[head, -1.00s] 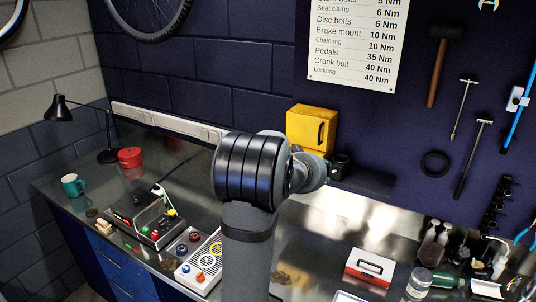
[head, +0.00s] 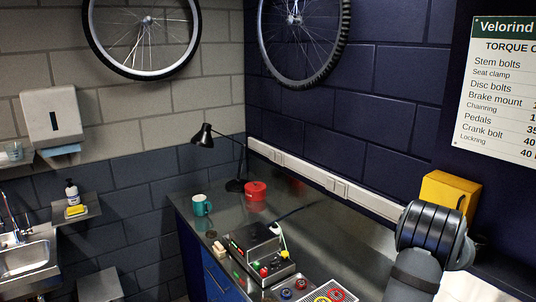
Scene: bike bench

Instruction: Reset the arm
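My arm (head: 432,236) rises at the lower right of the head view, in front of the bench. Its black banded joint hides part of the wall and of the yellow box behind it. My gripper is not in the picture, so its fingers and anything in them cannot be seen.
On the metal bench (head: 222,226) stand a black lamp (head: 203,137), a red pot (head: 256,191), a teal mug (head: 202,205), a device with coloured knobs (head: 262,252) and a button panel (head: 325,292). A yellow box (head: 449,190) is behind my arm. A sink (head: 27,262) is at far left.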

